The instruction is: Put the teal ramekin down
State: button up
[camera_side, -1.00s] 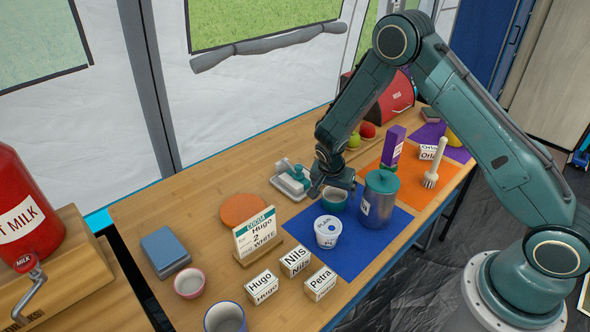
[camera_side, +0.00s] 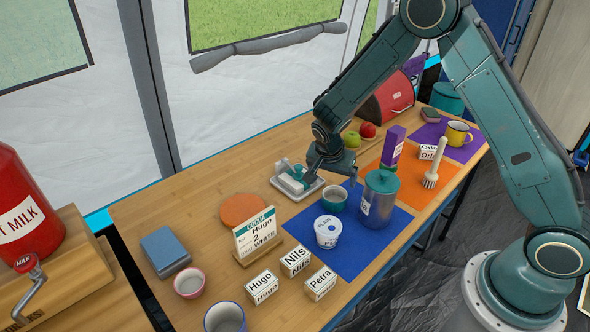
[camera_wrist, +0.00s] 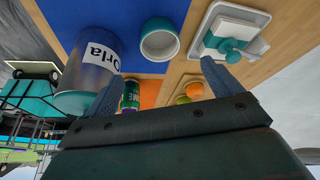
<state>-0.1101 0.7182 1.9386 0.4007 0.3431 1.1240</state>
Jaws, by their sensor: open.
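The teal ramekin (camera_side: 333,198) stands upright on the blue mat (camera_side: 347,257), near its back edge, beside the canister. In the wrist view the ramekin (camera_wrist: 160,42) shows its pale, empty-looking inside. My gripper (camera_side: 332,178) is above and slightly behind the ramekin, apart from it. In the wrist view my gripper's two fingers (camera_wrist: 160,78) are spread with nothing between them.
A teal-lidded canister (camera_side: 379,200) stands right of the ramekin, and a white tub (camera_side: 328,232) in front. A butter dish (camera_side: 296,181) is close to its left. Name blocks (camera_side: 295,261) and a cocoa card (camera_side: 256,233) stand farther left.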

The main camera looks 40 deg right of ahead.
dwell(0.3)
jog(key=s+a+r+n+t+y, duration=0.1)
jog(key=s+r+n, duration=0.1)
jog(key=s+r, duration=0.35)
jog(key=s+r+n+y, duration=0.1)
jog(key=s+r+n, duration=0.1)
jog(key=r, duration=0.6)
jog(key=s+a+r+n+t, duration=0.1)
jog(key=s+r+n, duration=0.15)
jog(key=r, duration=0.45)
jog(key=s+a+r+n+t+y, duration=0.1)
jog(key=s+r+n, duration=0.2)
jog(key=s, duration=0.6)
jog(key=s+a+r+n+y, duration=0.1)
jog(key=s+r+n, duration=0.2)
jog(key=s, duration=0.6)
jog(key=shift+s+a+r+n+t, duration=0.2)
jog(key=shift+a+r+n+t, duration=0.15)
jog(key=shift+n+t, duration=0.1)
